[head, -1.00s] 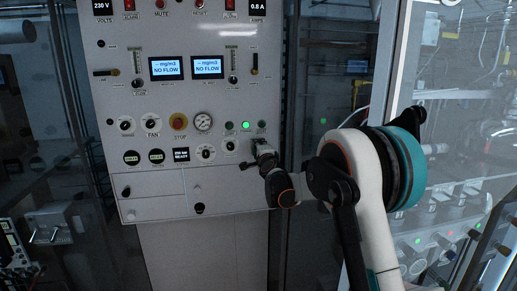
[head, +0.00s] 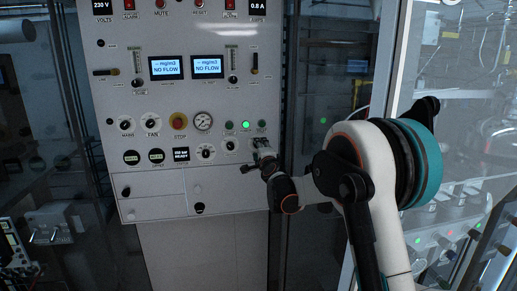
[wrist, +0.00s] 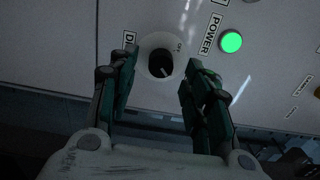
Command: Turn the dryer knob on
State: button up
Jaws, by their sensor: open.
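The dryer knob (wrist: 160,63) is a dark round knob in a pale round plate, between my two fingers in the wrist view. My gripper (wrist: 160,66) is open, one finger on each side of the knob, with gaps visible. In the head view my gripper (head: 255,159) is at the panel's right lower part and hides the knob.
The control panel (head: 165,209) carries gauges, switches, displays and a red stop button (head: 179,121). A lit green power light (wrist: 230,42) is close to the knob; it also shows in the head view (head: 245,125). Glass walls stand to the right.

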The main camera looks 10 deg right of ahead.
jog(key=s, duration=0.9)
jog(key=shift+s, duration=0.25)
jog(key=s+a+f+n+g+y+b, duration=0.1)
jog(key=s+a+n+g+b, duration=0.3)
jog(key=s, duration=0.6)
jog(key=s+a+n+g+y, duration=0.1)
jog(key=s+n+y, duration=0.1)
jog(key=s+n, duration=0.55)
jog(key=s+d+f+n+g+h+b, duration=0.1)
jog(key=s+f, duration=0.4)
jog(key=s, duration=0.5)
jog(key=s+d+f+n+g+h+b, duration=0.1)
jog(key=s+d+f+n+g+b, duration=0.1)
jog(key=s+f, duration=0.4)
jog(key=s+d+f+n+g+h+b, duration=0.1)
jog(key=s+f+n+g, duration=0.2)
jog(key=s, duration=1.2)
notch_tip(320, 180, down, 2)
jog(key=shift+d+f+n, duration=0.2)
jog(key=shift+d+n, duration=0.15)
